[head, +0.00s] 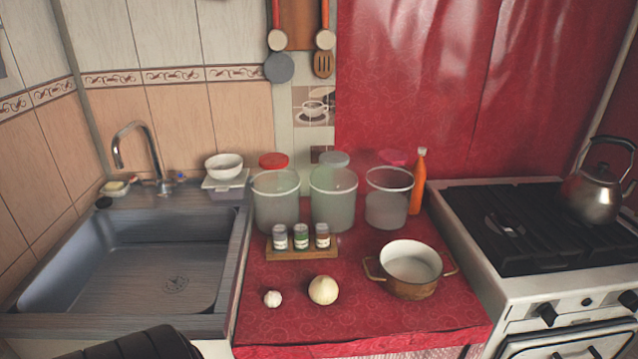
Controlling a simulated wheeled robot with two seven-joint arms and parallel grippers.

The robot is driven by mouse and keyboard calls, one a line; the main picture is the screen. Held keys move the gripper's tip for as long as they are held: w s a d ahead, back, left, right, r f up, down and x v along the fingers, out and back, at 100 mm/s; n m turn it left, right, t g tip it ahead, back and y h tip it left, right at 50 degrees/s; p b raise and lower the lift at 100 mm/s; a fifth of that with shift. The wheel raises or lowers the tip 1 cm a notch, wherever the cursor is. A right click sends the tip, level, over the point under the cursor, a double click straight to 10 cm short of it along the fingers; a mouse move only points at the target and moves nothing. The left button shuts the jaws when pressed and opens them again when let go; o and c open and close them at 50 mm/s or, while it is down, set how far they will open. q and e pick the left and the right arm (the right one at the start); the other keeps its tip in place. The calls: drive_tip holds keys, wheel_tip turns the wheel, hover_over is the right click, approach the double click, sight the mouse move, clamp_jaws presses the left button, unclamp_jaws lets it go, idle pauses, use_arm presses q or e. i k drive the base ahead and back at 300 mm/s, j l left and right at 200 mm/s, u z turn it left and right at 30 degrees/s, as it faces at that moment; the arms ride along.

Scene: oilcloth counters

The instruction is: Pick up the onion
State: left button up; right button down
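A round pale-yellow onion (323,290) sits on the red oilcloth counter (290,331), near its front edge. A smaller white garlic bulb (272,298) lies to its left, apart from it. At the bottom left a dark part of my own arm shows in front of the sink, but no gripper fingers can be seen. My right gripper is not in view. Nothing touches or covers the onion.
A pot with handles (411,270) stands right of the onion. A wooden rack with small jars (302,253) is behind it, with large canisters (333,198) and an orange bottle (418,182) further back. The sink (130,270) is left, the stove (520,225) right. The counter front is clear.

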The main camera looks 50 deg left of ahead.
sight(323, 290)
drive_tip(key=u, duration=1.5)
